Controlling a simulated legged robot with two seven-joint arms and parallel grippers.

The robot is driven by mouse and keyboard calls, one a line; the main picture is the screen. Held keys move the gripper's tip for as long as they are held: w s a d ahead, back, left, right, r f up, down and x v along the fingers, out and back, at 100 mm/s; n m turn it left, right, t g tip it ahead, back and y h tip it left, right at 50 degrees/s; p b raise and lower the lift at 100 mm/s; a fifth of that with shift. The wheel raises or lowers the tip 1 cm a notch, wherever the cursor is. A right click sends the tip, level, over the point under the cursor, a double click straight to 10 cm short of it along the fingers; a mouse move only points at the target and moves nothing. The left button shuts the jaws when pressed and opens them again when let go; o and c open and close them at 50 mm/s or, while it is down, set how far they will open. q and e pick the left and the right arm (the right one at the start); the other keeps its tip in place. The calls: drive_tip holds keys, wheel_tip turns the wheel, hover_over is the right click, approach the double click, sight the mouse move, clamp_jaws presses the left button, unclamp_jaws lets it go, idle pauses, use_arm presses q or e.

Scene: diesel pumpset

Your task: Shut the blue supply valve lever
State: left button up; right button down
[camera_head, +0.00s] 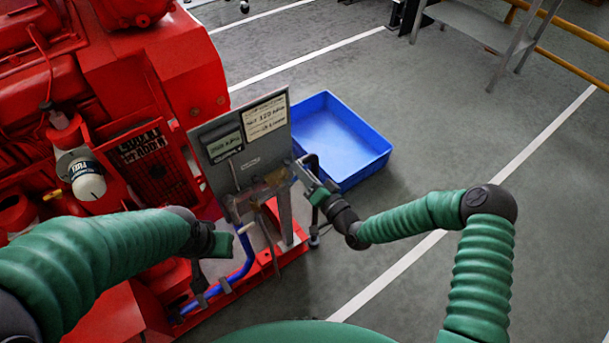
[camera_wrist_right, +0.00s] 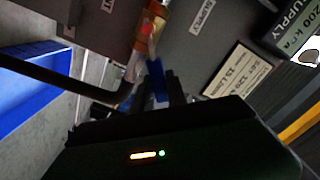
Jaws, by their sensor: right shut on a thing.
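The blue supply valve lever (camera_wrist_right: 157,80) shows in the right wrist view as a short blue strip between my right gripper's dark fingers (camera_wrist_right: 162,92), below the brass valve body (camera_wrist_right: 149,28). My right gripper (camera_head: 304,173) is shut on the lever at the right edge of the grey panel (camera_head: 222,172) in the head view. The lever is mostly hidden there, and its exact angle is hard to tell. My left gripper (camera_head: 222,240) hangs left of the panel's lower pipework, apart from the lever. Its fingers are not clear.
A red engine (camera_head: 150,70) fills the left side. A blue hose (camera_head: 240,268) runs below the panel over a red base. A blue tray (camera_head: 343,124) lies on the floor behind my right gripper. A grey bench (camera_head: 470,22) stands at the back right. The right floor is clear.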

drive_tip(key=shift+s+a+r+n+p, duration=0.3)
drive_tip(key=shift+s+a+n, duration=0.1)
drive_tip(key=shift+n, duration=0.6)
drive_tip(key=n, duration=0.1)
drive_tip(key=s+a+n, duration=0.1)
drive_tip(key=shift+a+r+n, duration=0.1)
drive_tip(key=shift+r+n, duration=0.2)
drive_tip(key=shift+r, duration=0.1)
drive_tip(key=shift+s+a+r+n, duration=0.1)
drive_tip(key=shift+s+a+n, duration=0.25)
drive_tip(key=shift+n, duration=0.5)
drive_tip(key=shift+s+a+r+n, duration=0.15)
drive_tip(key=shift+a+n, duration=0.25)
drive_tip(key=shift+n, duration=0.5)
drive_tip(key=shift+s+a+f+n, duration=0.1)
drive_tip(key=shift+s+a+n, duration=0.25)
drive_tip(key=shift+n, duration=0.5)
drive_tip(key=c, duration=1.3)
unclamp_jaws()
drive_tip(key=shift+w, duration=0.1)
drive_tip(key=shift+r, duration=0.2)
drive_tip(key=shift+p, duration=0.3)
drive_tip(key=shift+r, duration=0.1)
